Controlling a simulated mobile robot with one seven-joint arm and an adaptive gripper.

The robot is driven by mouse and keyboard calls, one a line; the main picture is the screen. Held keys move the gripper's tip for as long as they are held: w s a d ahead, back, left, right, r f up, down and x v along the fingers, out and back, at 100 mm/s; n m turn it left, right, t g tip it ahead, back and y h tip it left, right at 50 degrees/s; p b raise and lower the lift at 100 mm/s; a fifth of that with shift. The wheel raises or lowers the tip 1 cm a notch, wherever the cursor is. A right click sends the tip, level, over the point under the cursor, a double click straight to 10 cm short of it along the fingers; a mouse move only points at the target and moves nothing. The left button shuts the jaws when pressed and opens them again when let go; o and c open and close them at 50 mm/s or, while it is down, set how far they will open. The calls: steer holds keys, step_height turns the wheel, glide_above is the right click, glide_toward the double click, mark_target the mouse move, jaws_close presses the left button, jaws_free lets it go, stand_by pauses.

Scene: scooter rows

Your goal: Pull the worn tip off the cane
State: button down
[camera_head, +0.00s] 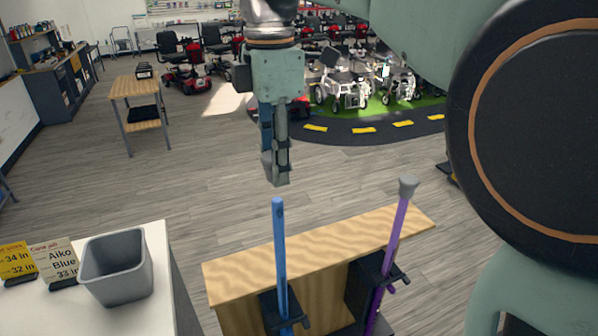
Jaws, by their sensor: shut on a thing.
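The blue cane (280,255) stands upright in a dark clamp (283,312) at the front of the wooden bench, its bare top end pointing up with no tip on it. My gripper (275,170) is above that end, pointing down, with a visible gap between them. It is shut on a small grey piece, seemingly the worn tip (267,168), mostly hidden by the fingers. A purple cane (391,245) stands in a second clamp to the right, slightly tilted, with a grey tip (408,185) on its upper end.
The wooden bench top (325,262) is mostly clear. A small wooden table (138,88) and scooters stand farther back.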

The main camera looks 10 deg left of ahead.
steer(key=shift+r, duration=1.65)
